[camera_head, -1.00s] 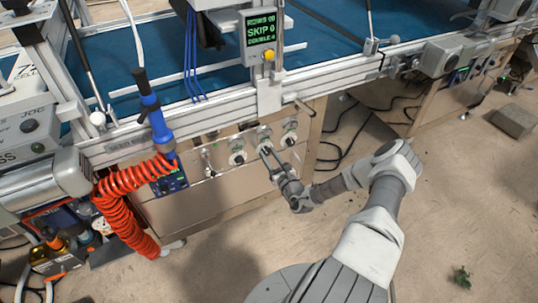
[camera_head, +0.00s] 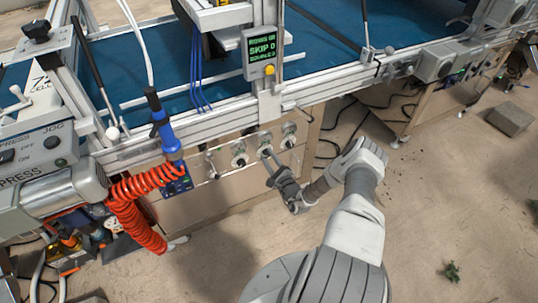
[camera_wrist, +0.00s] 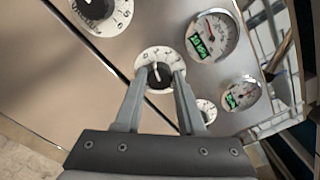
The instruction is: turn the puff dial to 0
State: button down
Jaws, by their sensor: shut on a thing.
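The dial at my gripper has a black knob (camera_wrist: 159,75) with a white pointer line and a white numbered ring (camera_wrist: 150,55). My gripper (camera_wrist: 161,80) is shut on this knob, one finger on each side, in the wrist view. The fingers cover part of the ring's lower numbers. In the head view my gripper (camera_head: 267,156) reaches the middle one of three dials on the machine's front panel. I cannot read a label naming the puff dial.
Two gauges (camera_wrist: 212,36) with green displays sit nearby. An orange coiled hose (camera_head: 135,215) hangs left. Floor in front is open.

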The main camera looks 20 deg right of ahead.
jog(key=shift+n+p, duration=0.6)
jog(key=shift+n, duration=1)
jog(key=c, duration=0.5)
grip_release()
jog(key=shift+s, duration=0.15)
